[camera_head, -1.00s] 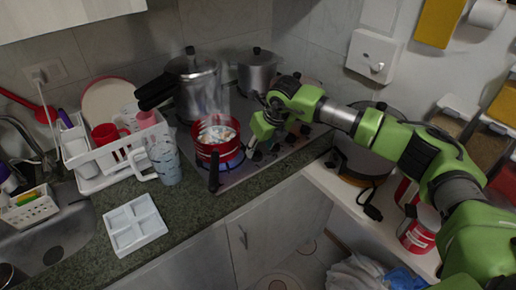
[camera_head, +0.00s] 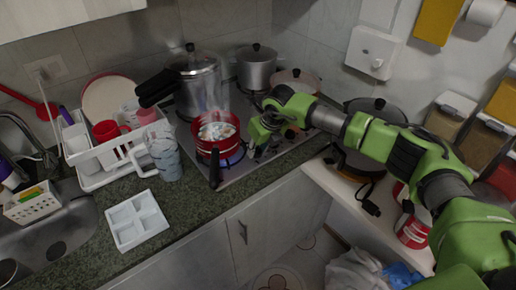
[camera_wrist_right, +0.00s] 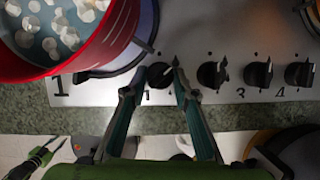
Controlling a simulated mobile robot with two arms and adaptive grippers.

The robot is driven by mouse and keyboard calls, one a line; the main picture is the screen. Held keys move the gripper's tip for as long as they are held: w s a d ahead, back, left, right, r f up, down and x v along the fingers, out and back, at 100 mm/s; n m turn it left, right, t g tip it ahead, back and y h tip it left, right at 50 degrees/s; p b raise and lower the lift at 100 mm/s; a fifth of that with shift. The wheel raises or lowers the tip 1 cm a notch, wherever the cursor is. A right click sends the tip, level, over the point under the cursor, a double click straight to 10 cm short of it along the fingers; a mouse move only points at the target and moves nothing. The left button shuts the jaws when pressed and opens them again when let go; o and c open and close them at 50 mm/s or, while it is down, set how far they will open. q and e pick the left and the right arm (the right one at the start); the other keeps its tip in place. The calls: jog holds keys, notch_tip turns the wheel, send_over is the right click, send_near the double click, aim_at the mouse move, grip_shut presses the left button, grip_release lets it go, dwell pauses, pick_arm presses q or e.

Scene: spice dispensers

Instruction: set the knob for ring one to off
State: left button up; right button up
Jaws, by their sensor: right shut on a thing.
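The black knob for ring one (camera_wrist_right: 160,75) sits at the left of the row on the steel cooktop's front strip, by the printed "1". My right gripper (camera_wrist_right: 161,78) points at it from the near side, its two fingertips closed around it. The fingers partly cover the knob, and its exact setting is hard to read. In the head view, my right gripper (camera_head: 262,146) is at the cooktop's front edge, right of the red pot (camera_head: 217,146). A blue glow (camera_head: 236,159) shows under the pot.
Several other black knobs, one of them by the "3" (camera_wrist_right: 258,75), stand right of the gripper. The steaming red pot hangs close by at upper left, its dark handle (camera_head: 215,172) toward the counter edge. A pressure cooker (camera_head: 197,92) and grey pot (camera_head: 256,68) stand behind.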

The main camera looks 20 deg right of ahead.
jog(key=shift+d+f+n+y+b, duration=0.1)
jog(key=shift+f+n+y+b, duration=0.15)
jog(key=shift+n+b, duration=0.65)
jog(key=n+b, duration=0.2)
jog(key=n+y+b, duration=0.1)
jog(key=b, duration=0.2)
jog(key=shift+w+d+n+g+y, duration=0.1)
jog(key=shift+w+n+g+y, duration=0.15)
jog(key=shift+n+g, duration=0.15)
jog(key=n+b, duration=0.2)
jog(key=shift+r+n+g+y, duration=0.2)
jog(key=shift+n+g+y, duration=0.1)
jog(key=shift+n+g, duration=0.1)
jog(key=shift+r+n+g+b, duration=0.1)
jog(key=shift+n+g+b, duration=0.3)
jog(key=shift+n, duration=0.4)
jog(key=shift+d, duration=0.1)
jog(key=o, duration=1.1)
jog(key=v, duration=1.2)
jog(key=shift+d, duration=0.15)
